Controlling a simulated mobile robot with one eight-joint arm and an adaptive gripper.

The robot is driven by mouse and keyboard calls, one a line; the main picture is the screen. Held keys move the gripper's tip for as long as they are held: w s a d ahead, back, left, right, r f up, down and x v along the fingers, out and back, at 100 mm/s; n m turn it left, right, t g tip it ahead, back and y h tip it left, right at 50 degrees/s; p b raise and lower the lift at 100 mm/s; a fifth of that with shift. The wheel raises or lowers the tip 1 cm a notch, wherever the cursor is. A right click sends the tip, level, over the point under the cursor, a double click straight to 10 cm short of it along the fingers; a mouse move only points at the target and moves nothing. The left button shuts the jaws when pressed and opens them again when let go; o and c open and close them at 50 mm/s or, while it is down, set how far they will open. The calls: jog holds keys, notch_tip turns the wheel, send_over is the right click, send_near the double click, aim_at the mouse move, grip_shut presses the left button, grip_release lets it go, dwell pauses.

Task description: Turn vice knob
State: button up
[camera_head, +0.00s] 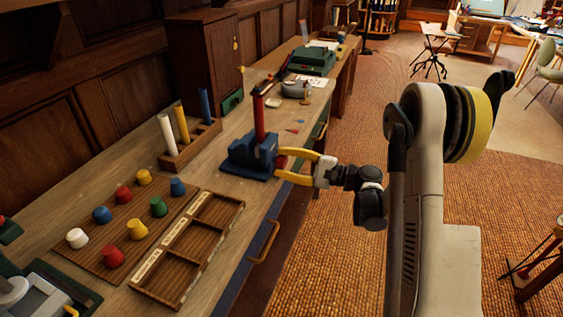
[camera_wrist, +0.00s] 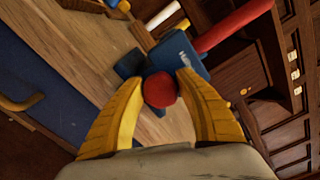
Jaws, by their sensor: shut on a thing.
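The blue vice (camera_head: 253,154) stands on the workbench near its front edge, with a red rod (camera_head: 259,118) upright in it. In the wrist view the vice (camera_wrist: 185,54) is partly hidden behind its round red knob (camera_wrist: 160,90). My gripper (camera_head: 279,164) has yellow fingers and reaches the vice from the right. In the wrist view my gripper (camera_wrist: 163,84) is shut on the red knob, with one fingertip on each side of it.
A wooden rack (camera_head: 189,145) with white, yellow and blue rods stands behind and left of the vice. A compartment tray (camera_head: 198,226) and a board (camera_head: 122,212) with several coloured pegs lie nearer. A drawer handle (camera_head: 265,243) sticks out from the bench front.

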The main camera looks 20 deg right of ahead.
jog(key=o, duration=1.2)
